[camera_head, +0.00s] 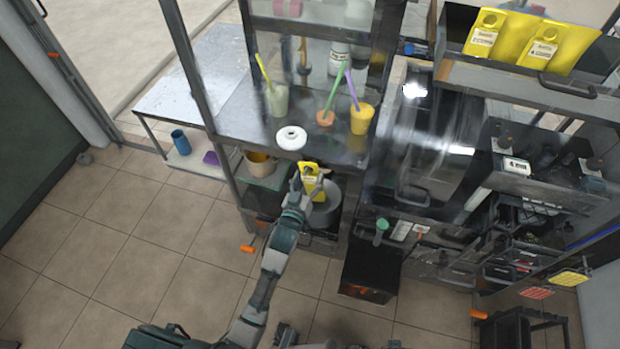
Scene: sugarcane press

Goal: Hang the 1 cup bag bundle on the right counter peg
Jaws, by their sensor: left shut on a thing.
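My left gripper (298,186) is shut on a yellow bag bundle (312,176) in front of the counter, just below its front edge. The gripper covers part of the bundle, and its label cannot be read. Two similar yellow bag bundles with white labels (485,34) (541,48) sit at the top right on a raised shelf. I cannot make out the right counter peg for certain. A small orange-tipped piece (248,249) shows low at the left of the counter. My right gripper is not in view.
The counter (236,118) holds a white round lid (291,138), a yellow cup (361,118) and other cups with straws. A grey pot (323,208) stands below, close to the bundle. A metal machine (430,140) stands to the right.

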